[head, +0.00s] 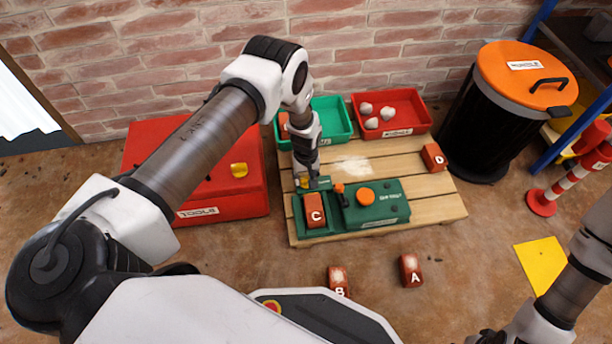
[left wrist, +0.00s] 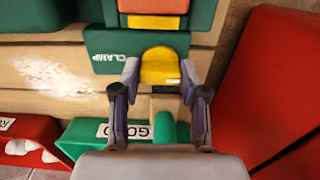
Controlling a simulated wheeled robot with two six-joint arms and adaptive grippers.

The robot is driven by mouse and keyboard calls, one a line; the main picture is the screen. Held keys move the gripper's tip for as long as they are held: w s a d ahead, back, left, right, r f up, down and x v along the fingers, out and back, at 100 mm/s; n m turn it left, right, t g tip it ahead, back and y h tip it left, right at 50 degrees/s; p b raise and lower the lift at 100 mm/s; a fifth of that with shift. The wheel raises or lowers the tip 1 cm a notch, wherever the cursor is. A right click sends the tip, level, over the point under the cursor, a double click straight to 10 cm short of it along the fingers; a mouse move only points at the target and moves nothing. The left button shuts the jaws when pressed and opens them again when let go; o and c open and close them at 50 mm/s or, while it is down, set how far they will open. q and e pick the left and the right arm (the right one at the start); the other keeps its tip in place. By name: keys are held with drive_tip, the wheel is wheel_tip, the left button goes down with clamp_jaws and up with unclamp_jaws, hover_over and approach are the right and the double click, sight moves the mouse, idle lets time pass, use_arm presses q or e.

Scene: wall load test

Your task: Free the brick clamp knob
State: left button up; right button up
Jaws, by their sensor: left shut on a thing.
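The yellow clamp knob (left wrist: 160,66) sits at the edge of a green block marked CLAMP (left wrist: 110,58). My left gripper (left wrist: 159,78) is shut on the knob, with one finger on each side of it. In the head view my left gripper (head: 307,182) reaches down to the back left of the green test device (head: 378,214), and the knob is mostly hidden there. Brick C (head: 315,211), red-orange, sits in the left part of the device, just in front of the knob. My right gripper is out of view; only part of its arm shows at lower right.
The device stands on a wooden pallet (head: 440,207). Behind it are a green bin (head: 338,134) and a red bin (head: 415,118) holding pale lumps. Brick D (head: 434,157) is at the right edge. Bricks A (head: 411,270) and B (head: 338,280) are on the floor. A red toolbox (head: 240,204) is left.

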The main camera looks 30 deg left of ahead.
sight(306, 178)
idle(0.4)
use_arm(q)
drive_tip(key=o, duration=1.1)
drive_tip(key=shift+o, duration=0.2)
wheel_tip(306, 178, up, 12)
drive_tip(key=shift+f, duration=0.1)
